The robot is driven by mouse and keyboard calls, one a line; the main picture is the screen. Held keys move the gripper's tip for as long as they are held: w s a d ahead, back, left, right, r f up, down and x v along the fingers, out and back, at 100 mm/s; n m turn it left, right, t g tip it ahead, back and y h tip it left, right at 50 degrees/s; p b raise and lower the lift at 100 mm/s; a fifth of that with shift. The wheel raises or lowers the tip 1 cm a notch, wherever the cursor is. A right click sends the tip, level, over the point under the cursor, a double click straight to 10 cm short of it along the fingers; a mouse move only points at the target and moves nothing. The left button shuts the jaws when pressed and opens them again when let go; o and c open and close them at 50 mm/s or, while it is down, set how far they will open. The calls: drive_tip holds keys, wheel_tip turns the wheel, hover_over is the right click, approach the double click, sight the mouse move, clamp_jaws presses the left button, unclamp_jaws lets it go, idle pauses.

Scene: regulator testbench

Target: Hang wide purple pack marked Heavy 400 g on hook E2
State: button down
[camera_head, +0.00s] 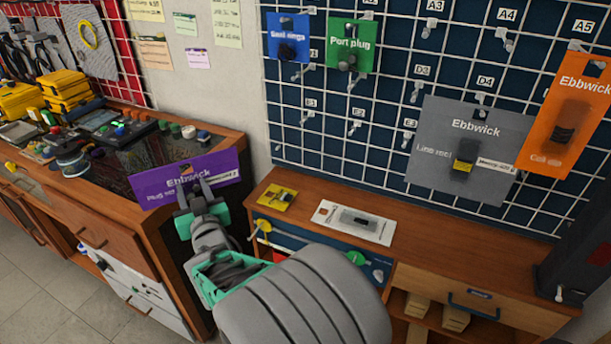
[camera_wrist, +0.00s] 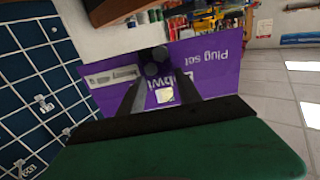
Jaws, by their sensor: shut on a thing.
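The wide purple pack (camera_head: 158,187) reads "Ebbwick" and "Plug set", with a small white label at its right end whose print is too small to read. My gripper (camera_head: 196,190) is shut on its lower middle and holds it up, slightly tilted, in front of the left workbench. In the wrist view the purple pack (camera_wrist: 215,65) appears upside down between my fingertips (camera_wrist: 155,62). Hook E2 (camera_head: 354,127) is on the grid wall to the right, under its label, and looks empty. The pack is well apart from it.
Grey pack (camera_head: 440,150) and orange pack (camera_head: 568,120) hang right of E2. Blue pack (camera_head: 288,35) and green pack (camera_head: 348,50) hang above. The wooden cabinet (camera_head: 300,195) below the grid holds a yellow item and a white card. The grid around E1 to E3 is bare.

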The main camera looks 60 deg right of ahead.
drive_tip(key=s+d+m+g+h+b, duration=0.3)
drive_tip(key=s+d+m+g+h, duration=0.3)
drive_tip(key=s+d, duration=0.7)
drive_tip(key=s+d+m+g+h+b, duration=0.4)
drive_tip(key=s+d+g, duration=0.3)
drive_tip(key=s+d, duration=0.6)
drive_tip(key=w+d+f+p, duration=0.1)
drive_tip(key=w+d, duration=0.3)
drive_tip(key=d, duration=0.7)
drive_tip(key=shift+d+f+m+y+p, duration=0.25)
drive_tip(key=shift+m+y+p, duration=0.05)
drive_tip(key=shift+p, duration=0.15)
drive_tip(key=shift+w+r, duration=0.1)
drive_tip(key=shift+r, duration=0.05)
drive_tip(key=c, duration=0.7)
unclamp_jaws()
drive_tip(key=shift+c, duration=0.2)
drive_tip(key=shift+f, duration=0.25)
